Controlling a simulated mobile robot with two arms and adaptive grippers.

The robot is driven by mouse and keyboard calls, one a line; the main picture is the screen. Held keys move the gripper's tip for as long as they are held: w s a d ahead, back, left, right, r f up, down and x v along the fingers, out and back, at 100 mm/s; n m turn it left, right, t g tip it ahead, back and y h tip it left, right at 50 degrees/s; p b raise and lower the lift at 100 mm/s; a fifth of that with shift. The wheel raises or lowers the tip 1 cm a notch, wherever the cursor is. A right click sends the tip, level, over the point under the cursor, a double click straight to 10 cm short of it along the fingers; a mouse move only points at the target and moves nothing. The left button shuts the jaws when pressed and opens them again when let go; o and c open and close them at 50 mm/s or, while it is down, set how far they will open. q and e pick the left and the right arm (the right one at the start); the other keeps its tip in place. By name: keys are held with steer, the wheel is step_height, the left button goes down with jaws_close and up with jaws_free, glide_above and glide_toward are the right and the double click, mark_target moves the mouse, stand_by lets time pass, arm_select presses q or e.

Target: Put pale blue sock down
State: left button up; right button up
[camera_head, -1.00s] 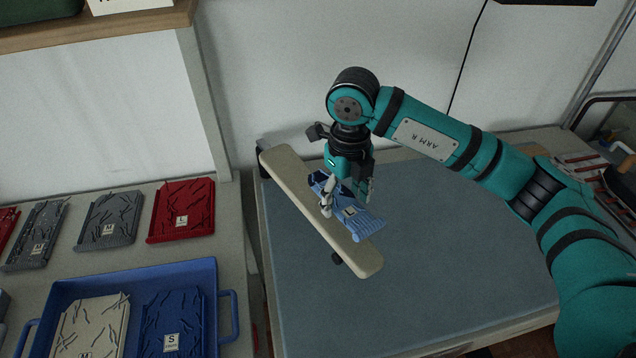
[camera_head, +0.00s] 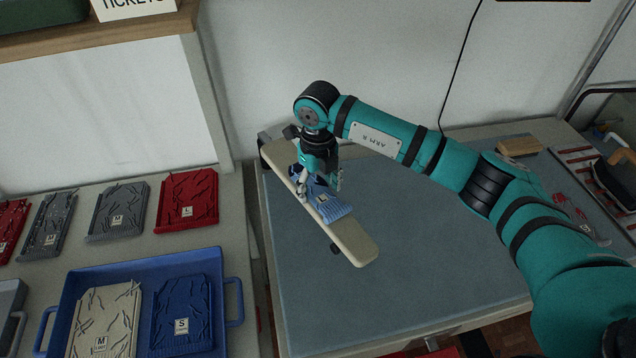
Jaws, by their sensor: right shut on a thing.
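The pale blue sock (camera_head: 331,209) is a ribbed light blue piece lying along the cream padded board (camera_head: 352,243), with its ribbed end toward the board's near end. My right gripper (camera_head: 318,188) points down over the upper half of the board and is shut on the sock. The gripper hides part of the sock. I cannot tell whether the sock rests its full weight on the board. My left gripper is not in view.
The board stands over a blue-grey table mat (camera_head: 430,255) with much free room. At left, a blue tray (camera_head: 233,285) holds a cream and a blue folded piece. Red (camera_head: 188,198) and grey (camera_head: 118,210) folded pieces lie behind it. Tools lie at far right.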

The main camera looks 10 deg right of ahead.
mark_target(318, 191)
steer(key=shift+f, duration=0.25)
steer(key=o, duration=0.9)
steer(key=shift+r, duration=0.1)
steer(key=shift+r, duration=0.1)
steer(key=shift+r, duration=0.2)
steer(key=shift+r+b, duration=2.3)
steer(key=shift+r, duration=3.6)
